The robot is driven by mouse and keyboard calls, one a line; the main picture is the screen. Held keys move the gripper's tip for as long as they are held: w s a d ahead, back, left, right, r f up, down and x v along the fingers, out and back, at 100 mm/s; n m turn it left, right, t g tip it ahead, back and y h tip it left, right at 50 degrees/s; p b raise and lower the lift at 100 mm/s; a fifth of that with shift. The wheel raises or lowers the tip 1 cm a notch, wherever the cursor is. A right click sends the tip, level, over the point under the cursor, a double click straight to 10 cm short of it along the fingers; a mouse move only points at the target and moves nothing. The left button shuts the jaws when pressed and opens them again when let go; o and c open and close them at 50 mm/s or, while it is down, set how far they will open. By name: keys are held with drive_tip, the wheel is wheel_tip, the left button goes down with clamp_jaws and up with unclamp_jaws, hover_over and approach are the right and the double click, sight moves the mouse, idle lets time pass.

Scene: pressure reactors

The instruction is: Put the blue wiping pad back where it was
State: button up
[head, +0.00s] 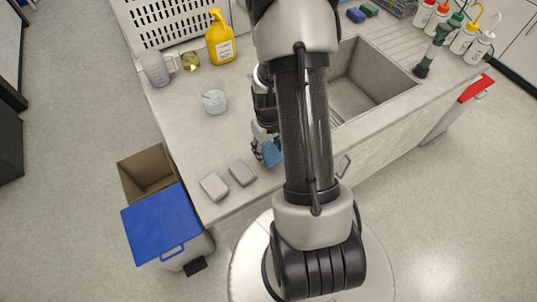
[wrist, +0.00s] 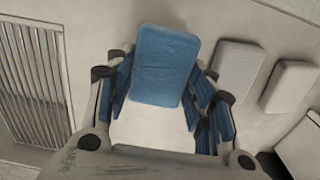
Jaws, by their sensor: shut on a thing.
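The blue wiping pad (wrist: 164,68) is held between the fingers of my gripper (wrist: 165,92), which is shut on it. In the head view the pad (head: 272,152) shows at the fingertips of my gripper (head: 266,146), over the counter near its front edge and partly hidden by my arm. Two grey pads lie on the counter to the left of it, the nearer one (head: 242,173) and the farther one (head: 214,187). I cannot tell whether the blue pad touches the counter.
The sink (head: 370,75) is to the right, behind my arm. A beaker (head: 214,99), a yellow bottle (head: 220,40) and a jug (head: 155,69) stand farther back on the counter. A blue-lidded bin (head: 163,222) and an open brown box (head: 147,172) stand left of the counter.

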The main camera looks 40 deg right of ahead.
drive_tip(key=shift+f+b, duration=0.3)
drive_tip(key=shift+f, duration=1.25)
drive_tip(key=shift+f, duration=0.1)
drive_tip(key=o, duration=0.9)
drive_tip(key=shift+o, duration=0.2)
wheel_tip(320, 180, up, 12)
drive_tip(key=p, duration=0.3)
drive_tip(key=shift+r, duration=0.2)
wheel_tip(320, 180, up, 8)
drive_tip(key=f, duration=0.1)
hover_over(268, 150)
drive_tip(key=w+a, duration=0.1)
drive_tip(key=a, duration=0.3)
drive_tip(key=s+a+r+n+t, duration=0.2)
drive_tip(key=s+a+r+t, duration=0.15)
drive_tip(key=a+r, duration=0.85)
drive_tip(key=s+a+r+t, duration=0.1)
drive_tip(key=s+a+r, duration=0.3)
drive_tip(key=s+r, duration=0.2)
drive_tip(key=shift+s+a+n, duration=0.25)
drive_tip(key=shift+s+n, duration=0.05)
drive_tip(key=shift+s, duration=0.5)
